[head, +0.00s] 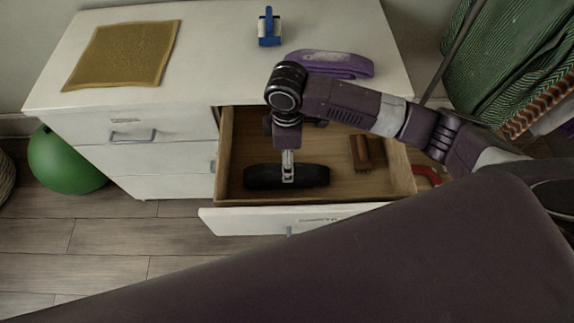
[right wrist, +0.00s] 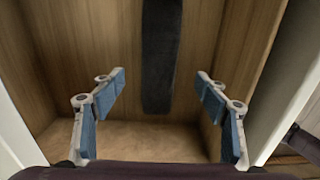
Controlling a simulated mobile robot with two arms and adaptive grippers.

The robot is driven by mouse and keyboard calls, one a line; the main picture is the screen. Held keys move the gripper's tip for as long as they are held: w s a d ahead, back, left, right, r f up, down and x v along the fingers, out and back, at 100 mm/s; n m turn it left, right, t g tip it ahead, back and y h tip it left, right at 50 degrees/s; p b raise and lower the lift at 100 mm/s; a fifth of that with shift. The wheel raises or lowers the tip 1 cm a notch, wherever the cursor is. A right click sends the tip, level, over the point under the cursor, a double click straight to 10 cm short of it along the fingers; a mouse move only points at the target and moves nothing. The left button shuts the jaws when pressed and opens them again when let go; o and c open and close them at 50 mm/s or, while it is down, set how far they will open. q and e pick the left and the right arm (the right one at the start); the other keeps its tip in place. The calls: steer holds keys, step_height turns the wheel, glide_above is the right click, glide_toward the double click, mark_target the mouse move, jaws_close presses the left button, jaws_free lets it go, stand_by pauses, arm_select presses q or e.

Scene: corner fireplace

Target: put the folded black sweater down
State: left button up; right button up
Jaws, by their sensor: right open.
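The folded black sweater (head: 312,176) lies in the open drawer (head: 224,150), near its front left part. It shows as a dark strip (right wrist: 160,45) between the fingers in the right wrist view. My right gripper (head: 288,180) points down into the drawer at the middle of the sweater. Its two blue-padded fingers (right wrist: 160,80) are spread wide, with clear gaps on both sides of the sweater. The fingers hide part of the sweater in the head view. My left gripper is not in view.
A brown object (head: 361,153) lies in the drawer's right part. On the white dresser top (head: 210,60) are a mustard cloth (head: 125,53), a blue-handled item (head: 269,27) and a folded purple item (head: 335,63). A red object (head: 428,175) is right of the drawer; a green ball (head: 65,162) stands left.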

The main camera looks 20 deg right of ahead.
step_height(320, 180, up, 3)
steer(key=shift+f, duration=0.2)
stand_by(0.5)
